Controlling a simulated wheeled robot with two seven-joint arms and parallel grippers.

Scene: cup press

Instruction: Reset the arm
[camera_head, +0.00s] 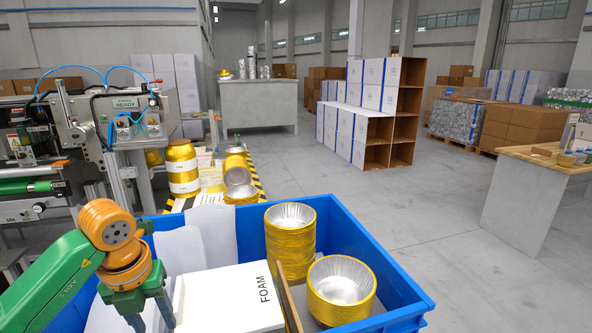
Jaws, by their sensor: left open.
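My left arm comes in from the lower left, green with an orange wrist. My left gripper (151,318) points down over the left part of the blue crate (376,250). Its two fingers are apart, and I see nothing held between them. The fingertips are close to a white foam block (225,300) marked FOAM; I cannot tell whether they touch it. My right arm and gripper are not in view.
The crate holds gold-rimmed foil cups in a taller stack (290,243) and a shorter stack (341,290), beside a brown divider (289,308).

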